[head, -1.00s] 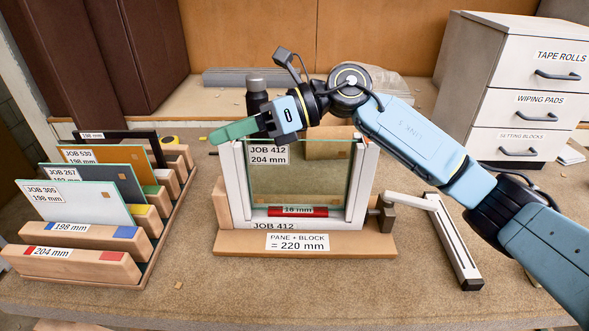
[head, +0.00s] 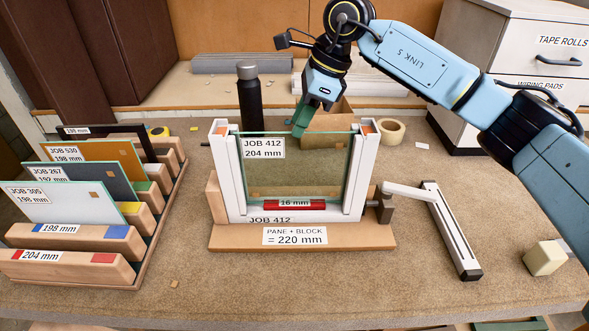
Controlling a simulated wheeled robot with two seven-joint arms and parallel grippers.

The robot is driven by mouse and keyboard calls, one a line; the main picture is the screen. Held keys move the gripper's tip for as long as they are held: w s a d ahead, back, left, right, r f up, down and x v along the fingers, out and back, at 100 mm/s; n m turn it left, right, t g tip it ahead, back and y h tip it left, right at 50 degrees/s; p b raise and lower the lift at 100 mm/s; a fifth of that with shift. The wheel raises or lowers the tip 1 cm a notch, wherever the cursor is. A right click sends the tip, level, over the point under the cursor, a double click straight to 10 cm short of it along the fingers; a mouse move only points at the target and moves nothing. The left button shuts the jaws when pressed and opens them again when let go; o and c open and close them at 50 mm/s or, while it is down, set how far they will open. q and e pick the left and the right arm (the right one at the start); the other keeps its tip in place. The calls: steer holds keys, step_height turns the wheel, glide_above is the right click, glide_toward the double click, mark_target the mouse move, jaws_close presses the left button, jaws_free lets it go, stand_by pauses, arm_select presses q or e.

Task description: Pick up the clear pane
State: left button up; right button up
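The clear pane (head: 300,172), labelled JOB 412, 204 mm, stands upright inside the white frame (head: 228,185) of the fixture in the middle of the bench. A red 16 mm block (head: 293,204) shows low in the frame, at the pane's lower edge. My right gripper (head: 299,131) points down at the middle of the pane's top edge. Its green fingers overlap in this view, so I cannot tell whether they are open, shut, or touching the pane. My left gripper is not in view.
A rack (head: 140,272) at the left holds other labelled panes and wooden blocks. A black bottle (head: 249,100) and a tape roll (head: 390,131) stand behind the fixture. A pale block (head: 544,258) sits at the far right.

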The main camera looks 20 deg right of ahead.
steer(key=p, duration=0.1)
glide_above(295, 171)
step_height(295, 171, down, 5)
steer(key=shift+w+a+f, duration=0.15)
steer(key=shift+w+a, duration=0.1)
steer(key=shift+a, duration=0.05)
steer(key=shift+f, duration=0.25)
stand_by(0.3)
jaws_close()
stand_by(1.4)
steer(key=shift+r, duration=0.1)
